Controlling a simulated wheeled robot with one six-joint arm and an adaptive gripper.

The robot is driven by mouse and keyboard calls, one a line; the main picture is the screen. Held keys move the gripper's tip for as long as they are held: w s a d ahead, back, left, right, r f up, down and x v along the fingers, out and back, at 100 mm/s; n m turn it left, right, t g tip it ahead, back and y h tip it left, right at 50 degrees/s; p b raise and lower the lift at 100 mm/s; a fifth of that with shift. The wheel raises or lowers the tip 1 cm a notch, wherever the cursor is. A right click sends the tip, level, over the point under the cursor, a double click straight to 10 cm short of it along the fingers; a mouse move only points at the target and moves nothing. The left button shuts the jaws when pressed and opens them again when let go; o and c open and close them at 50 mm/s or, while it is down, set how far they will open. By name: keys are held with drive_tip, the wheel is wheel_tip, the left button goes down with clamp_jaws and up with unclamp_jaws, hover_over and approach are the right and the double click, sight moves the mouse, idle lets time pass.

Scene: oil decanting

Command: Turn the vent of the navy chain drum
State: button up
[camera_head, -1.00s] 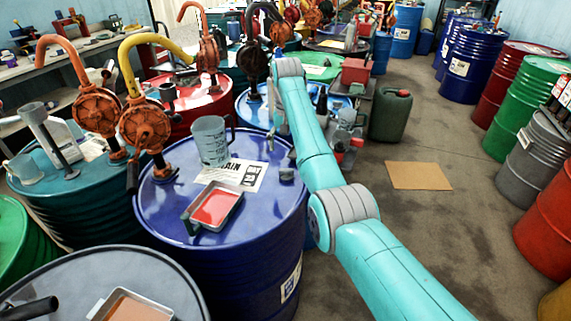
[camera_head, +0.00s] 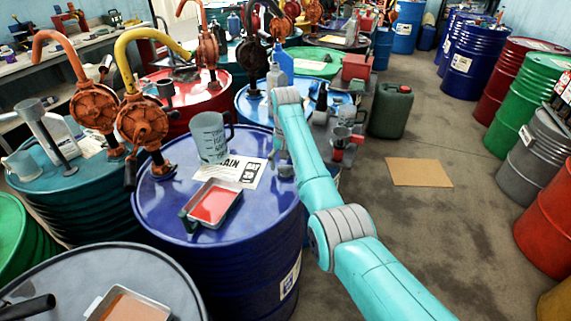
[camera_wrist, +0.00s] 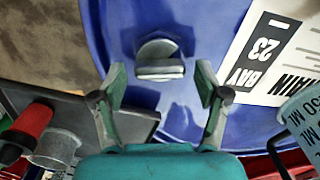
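The navy chain drum (camera_head: 262,215) stands left of centre in the head view, and its blue lid fills the middle of the wrist view (camera_wrist: 197,22). Its vent, a grey cap with a raised bar (camera_wrist: 160,58), sits near the lid's rim. My gripper (camera_wrist: 160,77) is open, with one finger on either side of the vent's near edge. The fingers look apart from the vent, and nothing is held. In the head view my arm hides most of the gripper.
A paper sign (camera_head: 233,172), a measuring jug (camera_head: 210,138) and a tray of red liquid (camera_head: 212,204) sit on the drum's lid, beside a pump with a yellow pipe (camera_head: 142,120). In the wrist view a red-handled object (camera_wrist: 28,128) is at lower left.

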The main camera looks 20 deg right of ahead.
drive_tip(key=c, duration=0.8)
drive_tip(key=shift+c, duration=0.2)
drive_tip(key=shift+n, duration=0.3)
drive_tip(key=n, duration=0.3)
drive_tip(key=shift+a+n, duration=0.1)
drive_tip(key=shift+n, duration=0.3)
drive_tip(key=n, duration=0.9)
drive_tip(key=shift+a, duration=0.1)
drive_tip(key=shift+s+n, duration=0.1)
drive_tip(key=shift+n, duration=2.1)
